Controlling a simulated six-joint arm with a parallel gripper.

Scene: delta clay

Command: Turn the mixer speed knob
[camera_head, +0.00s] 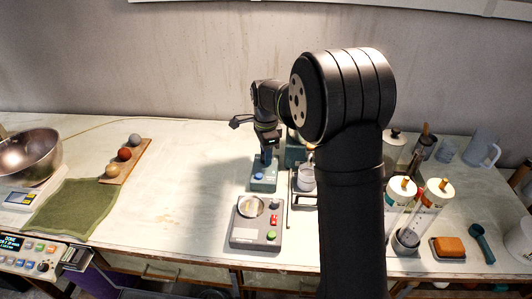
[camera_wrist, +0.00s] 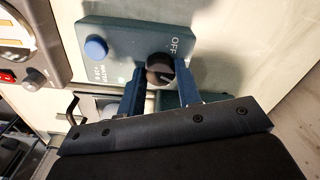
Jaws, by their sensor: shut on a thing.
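The black round knob (camera_wrist: 158,66) sits on a teal-blue control box (camera_wrist: 120,40), with the word OFF beside it and a pale pointer line on its face. My gripper (camera_wrist: 161,72) is shut on the knob, one blue finger at each side of it. A round blue button (camera_wrist: 96,48) is on the same box, left of the knob, with small lettering nearby. In the head view the teal box (camera_head: 262,187) stands at mid-table, and my gripper (camera_head: 268,150) reaches down to it. The knob itself is hidden there by my gripper.
Clear tubes (camera_head: 427,215) stand further right. The table left of the box is clear up to the green cloth (camera_head: 72,207).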

